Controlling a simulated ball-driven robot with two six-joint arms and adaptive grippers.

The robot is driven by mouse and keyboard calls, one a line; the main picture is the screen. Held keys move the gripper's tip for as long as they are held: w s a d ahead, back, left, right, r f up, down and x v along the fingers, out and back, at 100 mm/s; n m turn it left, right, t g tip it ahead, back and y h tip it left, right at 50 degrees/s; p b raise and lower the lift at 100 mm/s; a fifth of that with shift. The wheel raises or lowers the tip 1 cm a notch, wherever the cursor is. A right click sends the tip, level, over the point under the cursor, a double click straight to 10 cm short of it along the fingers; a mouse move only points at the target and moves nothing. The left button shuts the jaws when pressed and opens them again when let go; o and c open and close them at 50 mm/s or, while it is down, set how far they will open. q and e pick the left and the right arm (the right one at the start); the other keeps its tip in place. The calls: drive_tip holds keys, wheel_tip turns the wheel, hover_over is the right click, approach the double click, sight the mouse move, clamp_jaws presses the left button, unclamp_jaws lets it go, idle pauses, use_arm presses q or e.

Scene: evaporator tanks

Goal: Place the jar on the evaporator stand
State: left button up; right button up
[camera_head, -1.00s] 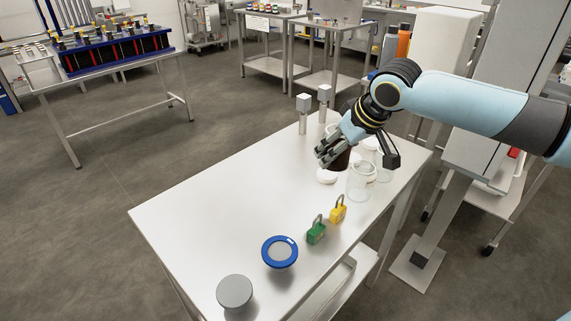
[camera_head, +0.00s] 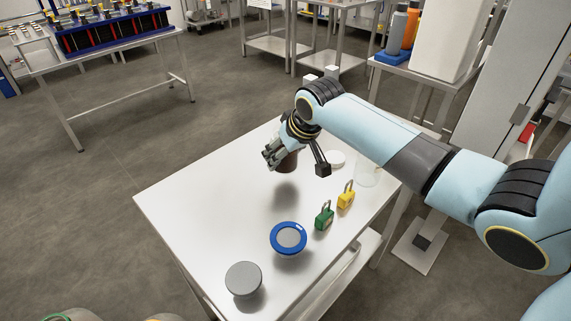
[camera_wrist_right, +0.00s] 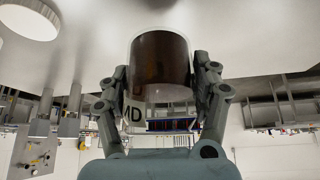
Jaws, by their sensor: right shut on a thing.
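The dark brown jar (camera_head: 287,164) is held above the table by my right gripper (camera_head: 274,158), with its shadow on the tabletop below. Toward the near end of the white table are a blue-rimmed round piece (camera_head: 289,238) and a grey round disc (camera_head: 243,280). I cannot tell which of these is the evaporator stand. Both look empty on top. My left gripper is not in view.
A green padlock (camera_head: 324,217) and a yellow padlock (camera_head: 346,198) stand on the table (camera_head: 200,205). The left part of the tabletop is clear.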

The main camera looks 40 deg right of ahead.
sight(285, 165)
drive_tip(key=shift+f, duration=1.9)
drive_tip(key=o, duration=1.6)
drive_tip(key=shift+s+f, duration=0.1)
drive_tip(key=p+v, duration=0.1)
drive_tip(key=v, duration=1.1)
